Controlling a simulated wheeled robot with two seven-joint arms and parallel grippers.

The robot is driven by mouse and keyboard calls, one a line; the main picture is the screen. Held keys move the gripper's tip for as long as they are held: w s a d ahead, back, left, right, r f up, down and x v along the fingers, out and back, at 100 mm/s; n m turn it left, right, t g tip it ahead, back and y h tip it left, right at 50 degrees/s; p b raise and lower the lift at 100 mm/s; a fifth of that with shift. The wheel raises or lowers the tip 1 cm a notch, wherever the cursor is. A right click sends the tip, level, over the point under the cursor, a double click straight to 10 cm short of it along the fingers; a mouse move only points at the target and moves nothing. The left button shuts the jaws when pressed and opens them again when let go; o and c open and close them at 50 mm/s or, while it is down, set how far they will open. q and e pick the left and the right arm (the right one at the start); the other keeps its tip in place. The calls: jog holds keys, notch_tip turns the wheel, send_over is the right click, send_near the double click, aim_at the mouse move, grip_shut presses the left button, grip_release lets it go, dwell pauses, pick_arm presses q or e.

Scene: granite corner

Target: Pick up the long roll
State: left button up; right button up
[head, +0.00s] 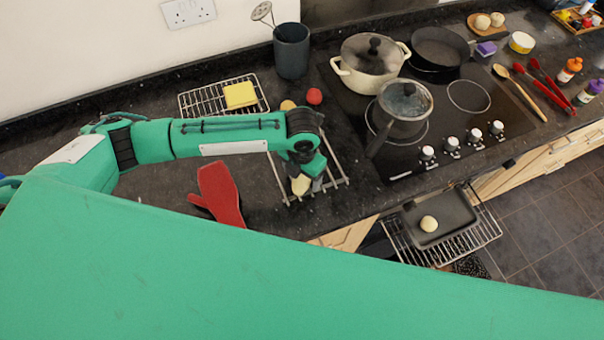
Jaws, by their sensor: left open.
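A pale, long-looking roll (301,185) lies on a wire rack (338,181) at the counter's front edge. My left gripper (305,181) is over this rack, right at the roll, with its jaws open. The wrist and fingers hide part of the roll, so I cannot tell whether they touch it. My right gripper is not in view.
A red oven mitt (220,194) lies left of the rack. A hob with a saucepan (404,105) and a cream pot (368,62) is to the right. Below, an oven tray (455,212) holds a round roll (429,223). A red ball-like item (314,96) lies behind my wrist.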

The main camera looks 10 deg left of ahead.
pick_arm(q)
jog(key=shift+f, duration=0.2)
jog(key=c, duration=1.1)
